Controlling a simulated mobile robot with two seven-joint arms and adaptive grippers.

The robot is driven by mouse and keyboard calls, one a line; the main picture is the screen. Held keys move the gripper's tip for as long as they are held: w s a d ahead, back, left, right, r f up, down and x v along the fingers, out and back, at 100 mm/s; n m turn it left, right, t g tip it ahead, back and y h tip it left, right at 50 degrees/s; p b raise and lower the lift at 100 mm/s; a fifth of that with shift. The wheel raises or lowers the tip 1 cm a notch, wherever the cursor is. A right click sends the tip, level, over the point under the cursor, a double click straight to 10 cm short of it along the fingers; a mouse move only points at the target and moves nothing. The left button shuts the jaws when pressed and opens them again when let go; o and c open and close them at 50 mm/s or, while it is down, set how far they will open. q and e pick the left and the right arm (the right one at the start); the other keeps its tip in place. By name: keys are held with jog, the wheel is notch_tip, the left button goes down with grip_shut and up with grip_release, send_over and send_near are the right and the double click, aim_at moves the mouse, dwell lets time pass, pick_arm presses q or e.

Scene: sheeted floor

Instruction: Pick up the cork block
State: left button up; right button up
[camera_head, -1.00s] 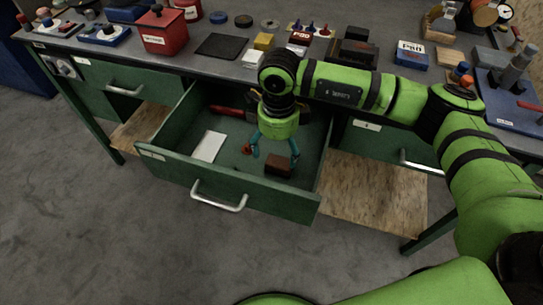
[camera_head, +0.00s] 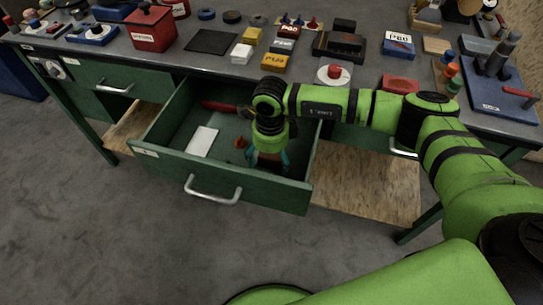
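The brown block (camera_head: 268,166), which I take for the cork block, lies on the floor of the open green drawer (camera_head: 247,188), near its front right. My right gripper (camera_head: 269,162) points down into the drawer directly over the block. Its two teal fingers are spread, one on each side of the block. I cannot see whether they touch it, and the gripper body hides the block's top part. My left gripper is not in view.
The drawer also holds a white flat piece (camera_head: 202,141), a small red-orange item (camera_head: 240,142) and a red-handled tool (camera_head: 219,106). The drawer walls stand close around my gripper. The tabletop above carries many items, among them a red box (camera_head: 152,32) and a yellow box (camera_head: 275,62).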

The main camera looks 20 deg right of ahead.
jog(key=c, duration=1)
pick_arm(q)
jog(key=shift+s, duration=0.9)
pick_arm(e)
jog(key=shift+c, duration=0.2)
jog(key=shift+r, duration=0.1)
